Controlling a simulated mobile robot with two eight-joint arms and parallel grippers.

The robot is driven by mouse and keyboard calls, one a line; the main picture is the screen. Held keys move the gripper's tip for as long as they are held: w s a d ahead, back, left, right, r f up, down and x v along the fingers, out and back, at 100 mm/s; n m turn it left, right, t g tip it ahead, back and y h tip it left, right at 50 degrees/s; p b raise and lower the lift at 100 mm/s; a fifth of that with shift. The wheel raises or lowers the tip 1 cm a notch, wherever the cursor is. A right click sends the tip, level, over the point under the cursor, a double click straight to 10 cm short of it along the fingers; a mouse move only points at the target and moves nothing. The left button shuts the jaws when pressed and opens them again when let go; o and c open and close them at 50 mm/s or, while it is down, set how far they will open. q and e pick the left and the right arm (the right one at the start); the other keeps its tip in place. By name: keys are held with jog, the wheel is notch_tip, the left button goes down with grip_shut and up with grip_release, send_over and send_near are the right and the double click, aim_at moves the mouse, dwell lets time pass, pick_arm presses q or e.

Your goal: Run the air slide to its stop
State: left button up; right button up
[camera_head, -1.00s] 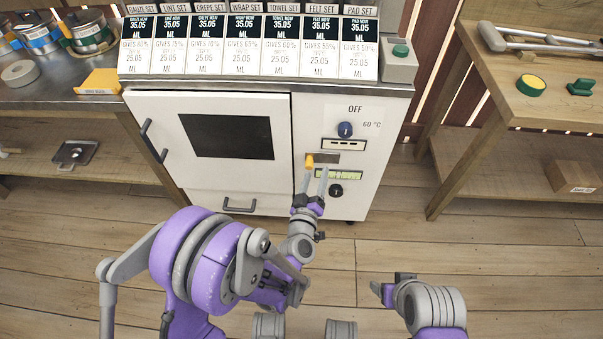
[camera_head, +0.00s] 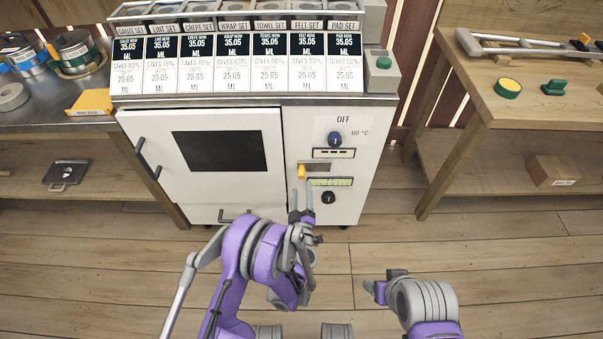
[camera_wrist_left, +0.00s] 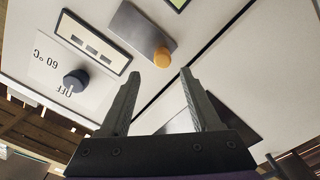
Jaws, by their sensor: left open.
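The air slide is a small orange-yellow knob (camera_head: 302,171) at the left end of a short grey slot plate (camera_head: 318,168) on the white machine's control panel. In the left wrist view the knob (camera_wrist_left: 162,57) stands out from one end of the plate (camera_wrist_left: 140,28). My left gripper (camera_head: 302,190) is open and empty, just below the knob in the head view. In the left wrist view its fingertips (camera_wrist_left: 161,76) point at the knob, which lies between their lines; no contact shows. My right gripper (camera_head: 383,284) is low over the floor, away from the panel.
A blue-black dial (camera_head: 335,139) marked OFF and 60 °C sits above the slot. A green display (camera_head: 331,182) and black dial (camera_head: 328,197) sit below it. A closed door (camera_head: 215,190) with handles is left. Wooden shelving (camera_head: 490,130) stands right.

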aim_at(301, 178)
pick_arm(q)
jog(key=w, duration=0.6)
jog(key=shift+w+f, duration=0.25)
jog(key=shift+w, duration=0.1)
grip_shut()
